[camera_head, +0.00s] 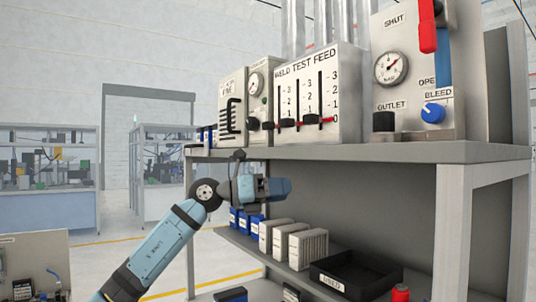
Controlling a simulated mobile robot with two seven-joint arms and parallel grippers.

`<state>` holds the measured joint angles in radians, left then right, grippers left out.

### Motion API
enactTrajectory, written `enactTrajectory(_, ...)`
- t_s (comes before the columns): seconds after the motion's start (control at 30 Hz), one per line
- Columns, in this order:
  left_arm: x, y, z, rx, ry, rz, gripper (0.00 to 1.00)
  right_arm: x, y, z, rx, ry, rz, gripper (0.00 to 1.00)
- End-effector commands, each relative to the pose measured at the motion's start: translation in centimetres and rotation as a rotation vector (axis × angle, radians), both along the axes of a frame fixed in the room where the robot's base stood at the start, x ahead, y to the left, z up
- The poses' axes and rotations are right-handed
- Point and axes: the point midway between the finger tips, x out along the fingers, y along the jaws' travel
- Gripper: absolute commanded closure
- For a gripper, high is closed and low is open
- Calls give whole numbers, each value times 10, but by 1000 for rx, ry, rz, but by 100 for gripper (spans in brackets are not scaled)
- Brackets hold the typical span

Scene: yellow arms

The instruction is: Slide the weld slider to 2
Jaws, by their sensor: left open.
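The white slider panel (345,90) marked WELD TEST FEED stands on the upper shelf, with three vertical slots and number scales. The weld slider (285,123) is at the left slot; its black knob is low, near the bottom of the scale. Another black knob (310,119) is also low to its right. The knobs overlap at this angle, so the exact readings are hard to tell. My left gripper (284,188), on a blue arm from the lower left, is below and in front of the upper shelf, apart from the panel. It is open and appears empty. My right gripper is not in view.
The shelf edge (400,152) lies between my left gripper and the panel. A gauge box (258,95) stands left of the panel, an outlet and bleed panel (410,80) right.

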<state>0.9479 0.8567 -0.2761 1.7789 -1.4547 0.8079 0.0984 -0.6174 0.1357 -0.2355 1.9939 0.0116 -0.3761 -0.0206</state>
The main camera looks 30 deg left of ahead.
Motion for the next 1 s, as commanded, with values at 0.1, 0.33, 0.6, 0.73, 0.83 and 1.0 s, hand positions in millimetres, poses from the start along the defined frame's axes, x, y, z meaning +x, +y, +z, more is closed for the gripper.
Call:
enactTrajectory(0.1, -19, 47, 71, 180, -104, 161, 57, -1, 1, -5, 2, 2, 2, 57)
enactTrajectory(0.33, -57, 111, 147, 349, -182, 396, 57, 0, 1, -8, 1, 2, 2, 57)
enactTrajectory(0.6, -53, 118, 165, 377, -191, 449, 57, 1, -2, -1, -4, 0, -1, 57)
enactTrajectory(0.73, -30, 108, 166, 375, -192, 446, 57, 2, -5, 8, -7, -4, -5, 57)
enactTrajectory(0.83, -9, 99, 166, 373, -190, 445, 57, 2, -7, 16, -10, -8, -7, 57)
enactTrajectory(1.0, 24, 86, 166, 374, -192, 447, 57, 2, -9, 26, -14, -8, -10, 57)
